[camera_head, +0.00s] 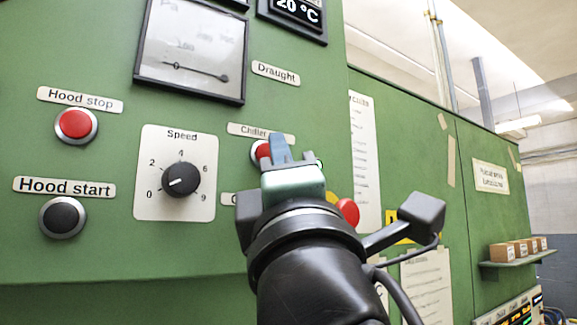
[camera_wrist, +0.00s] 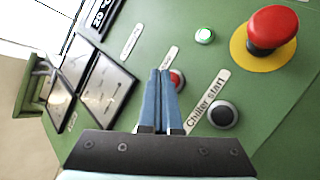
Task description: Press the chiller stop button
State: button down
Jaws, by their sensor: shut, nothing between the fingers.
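The chiller stop button is a red push button (camera_head: 262,151) under a partly covered label reading "Chiller" (camera_head: 262,134) on the green panel. In the wrist view the red button (camera_wrist: 178,80) shows just right of my fingertips, partly hidden by them. My gripper (camera_head: 280,147) is shut and empty, its blue fingers in front of the panel and overlapping the button's right side. In the wrist view the closed fingers (camera_wrist: 161,75) point toward the panel beside the button. I cannot tell whether they touch it.
The black chiller start button (camera_wrist: 223,115) sits close by, beside its label (camera_wrist: 207,98). A large red emergency-style button (camera_wrist: 272,28) on a yellow disc sticks out. The hood stop button (camera_head: 76,124), hood start button (camera_head: 62,217) and speed knob (camera_head: 181,180) are at left.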

jog(key=shift+w+a, duration=0.4)
jog(key=shift+w, duration=0.05)
dwell(0.8)
jog(key=shift+d, duration=0.1)
jog(key=shift+s+d, duration=0.35)
jog(key=shift+s, duration=0.3)
jog(key=s+d, duration=0.1)
jog(key=s, duration=0.1)
jog(key=s+d+b, duration=0.1)
jog(key=s+d, duration=0.1)
dwell(0.5)
dwell(0.8)
